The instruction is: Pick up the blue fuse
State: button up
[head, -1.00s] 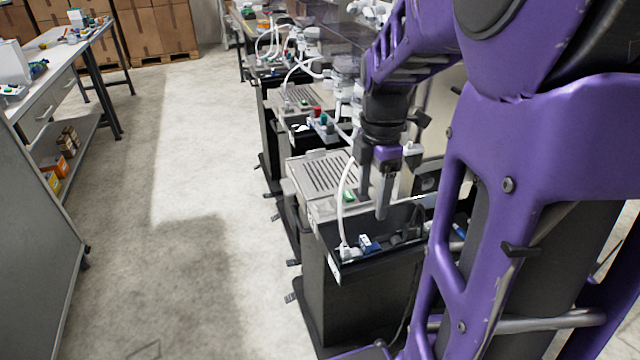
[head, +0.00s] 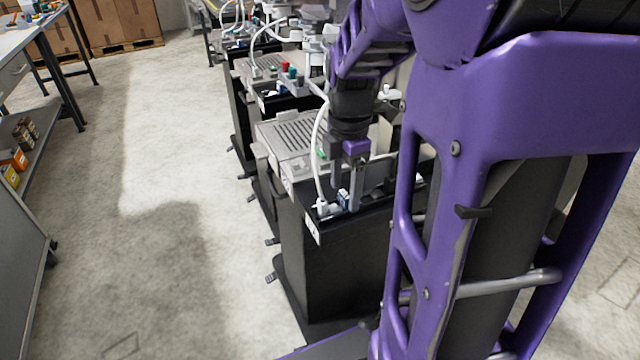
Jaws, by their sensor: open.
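The blue fuse (head: 343,199) is a small blue and white piece at the black top of the nearest dispenser stand (head: 345,250). My gripper (head: 346,196) points down over that stand. Its two fingers are apart, one to each side of the fuse in the head view. The fingers partly hide the fuse, and I cannot tell whether either touches it.
A white plug with a cable (head: 323,208) sits close to the left of the fuse. A grey slotted tray (head: 292,136) lies just behind. More dispensers recede in a row. A workbench (head: 22,38) stands at the left, with clear floor (head: 165,220) between.

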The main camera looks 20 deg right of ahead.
aim_at(344, 194)
jog(key=shift+f, duration=0.5)
jog(key=shift+r, duration=0.1)
jog(key=shift+c, duration=0.3)
grip_shut()
notch_tip(344, 194, up, 10)
jog(key=p, duration=0.2)
jog(key=shift+r+p, duration=1)
dwell(0.8)
